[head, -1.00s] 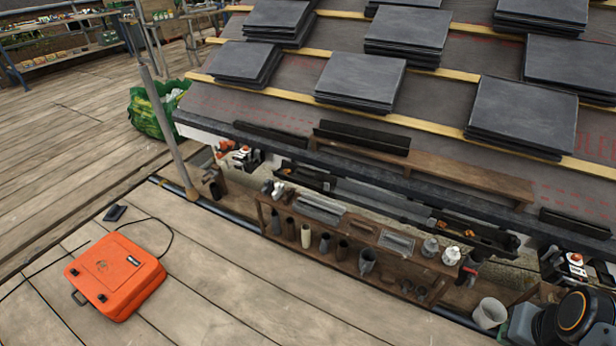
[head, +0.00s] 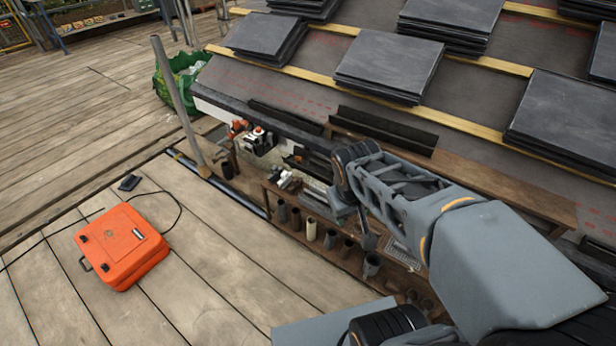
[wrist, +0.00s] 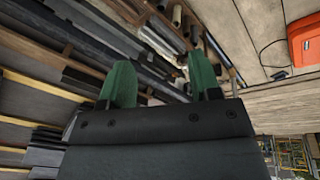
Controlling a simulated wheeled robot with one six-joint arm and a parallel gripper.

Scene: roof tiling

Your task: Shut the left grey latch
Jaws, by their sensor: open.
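An orange case (head: 122,246) lies flat on the wooden deck at the left of the head view. Two small dark fittings show near its left edge, with a dark handle beyond them. They may be latches; I cannot make out a grey one or tell whether they are open or shut. My gripper (wrist: 161,80) shows in the wrist view with two green fingers apart and nothing between them. Part of the orange case also shows at the upper right of the wrist view (wrist: 303,40), well apart from my fingers. My arm hides part of the bench.
A low wooden bench with cups and tools (head: 320,215) runs below the roof edge. Stacked slates (head: 390,65) lie on the roof. A dark cable and a small black object (head: 130,182) lie near the case. A pole (head: 178,100) stands behind. The deck around the case is otherwise clear.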

